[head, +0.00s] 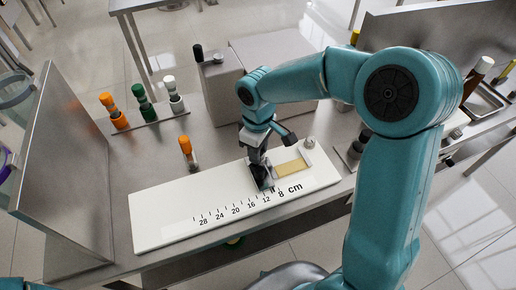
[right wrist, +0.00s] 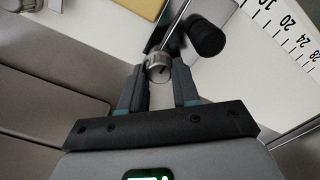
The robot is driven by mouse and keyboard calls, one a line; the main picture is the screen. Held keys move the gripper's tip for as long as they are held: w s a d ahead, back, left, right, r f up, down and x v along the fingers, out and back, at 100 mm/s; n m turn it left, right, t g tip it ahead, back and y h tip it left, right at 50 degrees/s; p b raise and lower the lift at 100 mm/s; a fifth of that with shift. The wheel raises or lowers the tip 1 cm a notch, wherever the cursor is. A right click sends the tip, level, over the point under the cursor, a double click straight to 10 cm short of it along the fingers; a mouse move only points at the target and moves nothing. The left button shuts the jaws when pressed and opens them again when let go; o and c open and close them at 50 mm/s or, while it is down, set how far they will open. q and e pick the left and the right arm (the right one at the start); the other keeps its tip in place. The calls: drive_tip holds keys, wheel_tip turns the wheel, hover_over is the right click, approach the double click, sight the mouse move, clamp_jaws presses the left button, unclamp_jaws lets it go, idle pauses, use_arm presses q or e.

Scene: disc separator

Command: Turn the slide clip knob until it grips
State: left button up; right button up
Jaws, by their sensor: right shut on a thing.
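A long white board (head: 165,218) with a printed cm scale lies along the front of the steel bench. My right gripper (head: 262,183) is low over the board, beside the tan plate (head: 292,169), and hides most of the clip in the head view. In the right wrist view my right gripper (right wrist: 159,75) is shut on a small round metal knob (right wrist: 158,67) with a dark mark on its face. A thin metal rod and a black cylinder (right wrist: 207,38) are just beyond the knob. Whether the clip touches anything is hidden. My left gripper is out of view.
A grey round knob (head: 309,142) stands at the board's right end. Behind the board are an orange-capped vial (head: 187,149), a rack with orange, green and white-capped bottles (head: 145,105), and a large grey box (head: 215,85). A steel panel (head: 65,160) stands at left.

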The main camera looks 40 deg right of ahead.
drive_tip(key=o, duration=1.1)
drive_tip(key=shift+r, duration=0.15)
drive_tip(key=shift+c, duration=0.2)
wheel_tip(320, 180, up, 16)
drive_tip(key=shift+r+p, duration=0.15)
drive_tip(key=shift+p, duration=0.15)
drive_tip(key=shift+s, duration=0.15)
